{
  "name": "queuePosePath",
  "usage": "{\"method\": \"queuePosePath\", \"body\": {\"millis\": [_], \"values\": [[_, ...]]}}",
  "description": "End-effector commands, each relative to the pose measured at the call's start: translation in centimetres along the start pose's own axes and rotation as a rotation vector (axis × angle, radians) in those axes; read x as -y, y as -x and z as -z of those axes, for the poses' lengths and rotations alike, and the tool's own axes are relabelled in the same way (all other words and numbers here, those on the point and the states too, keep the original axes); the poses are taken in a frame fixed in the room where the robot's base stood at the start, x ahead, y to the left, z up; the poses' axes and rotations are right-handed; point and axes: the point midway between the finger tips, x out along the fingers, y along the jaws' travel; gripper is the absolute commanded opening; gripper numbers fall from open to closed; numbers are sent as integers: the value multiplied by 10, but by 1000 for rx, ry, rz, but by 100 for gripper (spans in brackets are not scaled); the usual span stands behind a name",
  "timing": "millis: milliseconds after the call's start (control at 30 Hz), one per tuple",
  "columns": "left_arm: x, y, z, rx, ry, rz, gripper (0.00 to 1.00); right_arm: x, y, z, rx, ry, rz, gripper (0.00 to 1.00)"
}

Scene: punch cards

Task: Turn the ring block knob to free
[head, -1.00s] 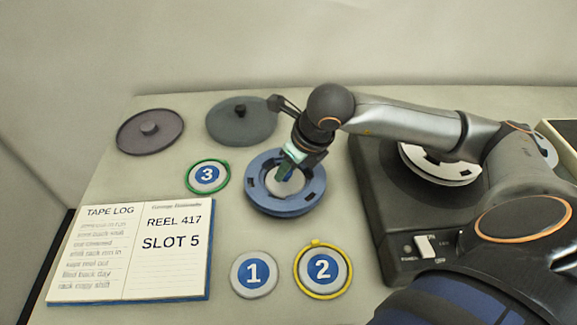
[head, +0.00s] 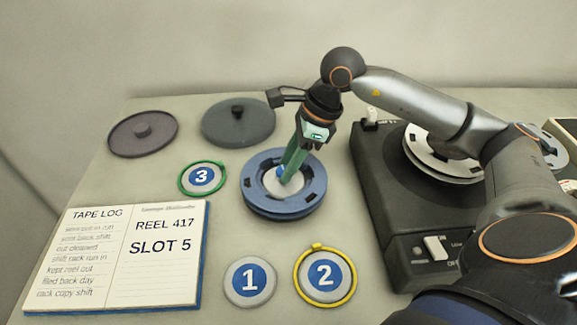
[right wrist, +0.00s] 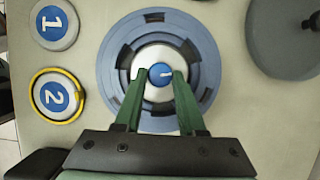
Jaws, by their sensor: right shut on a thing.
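The ring block is a round blue ring (head: 258,203) with a pale centre, lying flat on the table. Its small blue knob (right wrist: 161,73) has a white pointer line, which points roughly right in the right wrist view. My right gripper (head: 287,180) comes down from above with its green fingers at the ring's centre. In the right wrist view, its fingertips (right wrist: 161,76) sit on either side of the knob, shut on it. The fingers partly hide the knob in the head view. My left gripper is not in view.
Discs marked 1 (head: 249,282), 2 (head: 325,276) and 3 (head: 202,177) lie around the ring. Two dark lids (head: 143,134) (head: 238,122) lie behind it. An open log book (head: 118,258) is at left, and a black machine (head: 375,190) with a switch stands at right.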

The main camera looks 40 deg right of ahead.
Motion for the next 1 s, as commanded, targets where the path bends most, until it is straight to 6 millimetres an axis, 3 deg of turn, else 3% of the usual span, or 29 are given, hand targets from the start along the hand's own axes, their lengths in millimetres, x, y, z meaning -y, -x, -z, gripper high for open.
{"method": "queuePosePath", "body": {"millis": [500,1000], "values": [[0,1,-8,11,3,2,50,4,0,-1,1,317,-130,0],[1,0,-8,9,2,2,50,4,0,-1,-1,379,-153,0]]}}
